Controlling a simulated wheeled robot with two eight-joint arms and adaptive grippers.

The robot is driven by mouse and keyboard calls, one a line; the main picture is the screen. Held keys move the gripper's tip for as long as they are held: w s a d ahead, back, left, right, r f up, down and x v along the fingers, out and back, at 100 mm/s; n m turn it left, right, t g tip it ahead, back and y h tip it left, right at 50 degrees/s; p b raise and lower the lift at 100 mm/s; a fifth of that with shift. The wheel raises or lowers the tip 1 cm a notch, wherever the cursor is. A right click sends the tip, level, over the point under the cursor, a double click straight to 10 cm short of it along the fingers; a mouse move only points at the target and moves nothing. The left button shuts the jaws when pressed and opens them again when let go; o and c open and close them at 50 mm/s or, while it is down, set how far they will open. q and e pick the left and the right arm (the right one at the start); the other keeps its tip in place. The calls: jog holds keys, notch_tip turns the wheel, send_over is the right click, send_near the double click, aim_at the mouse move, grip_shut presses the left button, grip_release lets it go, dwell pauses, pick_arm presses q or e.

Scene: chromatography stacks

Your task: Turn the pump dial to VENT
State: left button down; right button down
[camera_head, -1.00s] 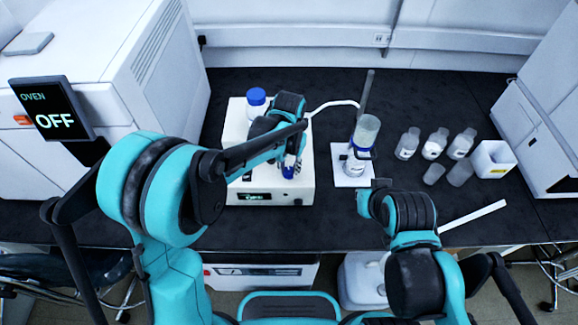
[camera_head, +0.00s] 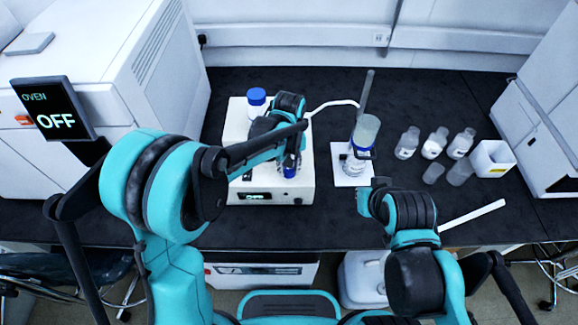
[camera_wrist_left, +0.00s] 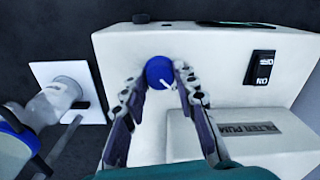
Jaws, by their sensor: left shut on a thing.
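The white filter pump (camera_head: 232,125) stands on the black bench, left of centre. It also shows in the left wrist view (camera_wrist_left: 215,70), with a round blue dial (camera_wrist_left: 158,72) bearing a white pointer mark. In the head view the dial (camera_head: 289,171) is partly hidden by my left gripper (camera_head: 291,163). In the left wrist view my left gripper (camera_wrist_left: 161,84) has one finger on each side of the dial and is shut on it. My right arm's end (camera_head: 378,188) is right of the pump; its fingers cannot be made out. The dial's setting cannot be read.
A blue-capped bottle (camera_head: 256,100) stands on the pump's back left. Several bottles (camera_head: 434,144) and a white box (camera_head: 493,158) stand further right.

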dwell(0.4)
pick_arm(q)
jog(key=c, duration=1.2)
grip_release()
notch_tip(320, 180, up, 12)
jog(key=shift+r, duration=0.1)
jog(key=s+a+t, duration=0.2)
jog(key=s+a, duration=0.3)
jog(key=a, duration=0.1)
jog(key=s+a+m+t, duration=0.1)
jog(key=s+a+t, duration=0.1)
jog(key=s+a, duration=0.3)
jog(key=s+a+m+t, duration=0.1)
jog(key=s+a+t, duration=0.2)
jog(key=s+a, duration=0.2)
jog(key=shift+s+a+f, duration=0.15)
jog(key=shift+a, duration=0.35)
jog(key=shift+s+a+f, duration=0.1)
jog(key=shift+a, duration=0.4)
